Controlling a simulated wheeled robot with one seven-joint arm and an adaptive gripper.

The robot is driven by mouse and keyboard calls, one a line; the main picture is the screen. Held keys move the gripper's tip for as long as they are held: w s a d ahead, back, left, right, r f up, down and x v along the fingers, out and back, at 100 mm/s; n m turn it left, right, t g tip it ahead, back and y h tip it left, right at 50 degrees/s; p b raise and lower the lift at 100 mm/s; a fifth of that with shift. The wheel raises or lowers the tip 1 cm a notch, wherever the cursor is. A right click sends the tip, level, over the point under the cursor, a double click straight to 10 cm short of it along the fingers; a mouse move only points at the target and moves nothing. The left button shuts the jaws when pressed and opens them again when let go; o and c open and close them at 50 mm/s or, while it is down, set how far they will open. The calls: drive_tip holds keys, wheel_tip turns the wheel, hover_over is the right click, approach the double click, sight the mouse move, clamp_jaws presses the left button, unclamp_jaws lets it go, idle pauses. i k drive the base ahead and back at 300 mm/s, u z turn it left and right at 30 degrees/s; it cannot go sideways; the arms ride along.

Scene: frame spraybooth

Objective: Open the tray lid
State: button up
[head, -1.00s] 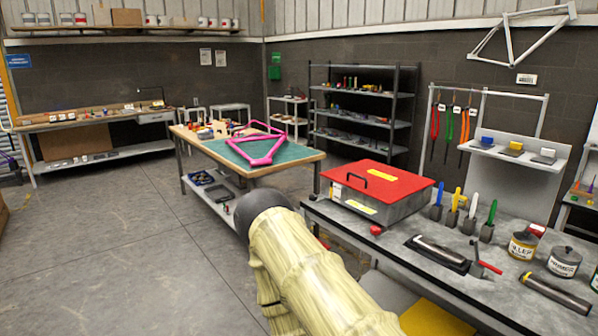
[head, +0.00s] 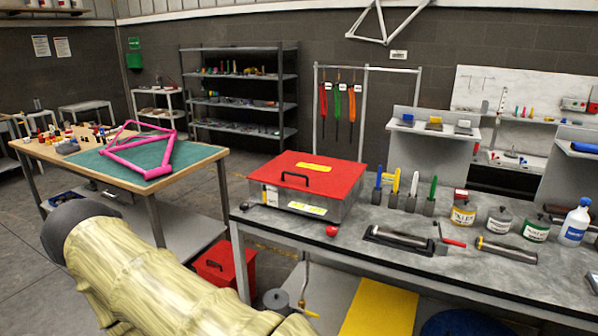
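The tray (head: 345,207) is a grey metal box at the left end of the grey workbench. Its red lid (head: 322,171) is down on it, with a black handle (head: 295,178) near the front and yellow labels. A round red knob (head: 332,231) is at the bench's front edge, just in front of the tray. My arm, in a pale yellow ribbed cover, crosses the lower left of the head view, apart from the tray and to its left. My gripper is not visible.
On the bench (head: 400,271), right of the tray, are several upright coloured-handled tools (head: 411,190), a black roller tray (head: 400,239), cans (head: 463,212) and a spray bottle (head: 575,224). A table with a pink frame (head: 150,150) stands left. A red bin (head: 226,267) sits below.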

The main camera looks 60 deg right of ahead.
sight(330, 178)
drive_tip(key=z, duration=0.7)
drive_tip(key=i, duration=0.8)
drive_tip(key=z, duration=0.9)
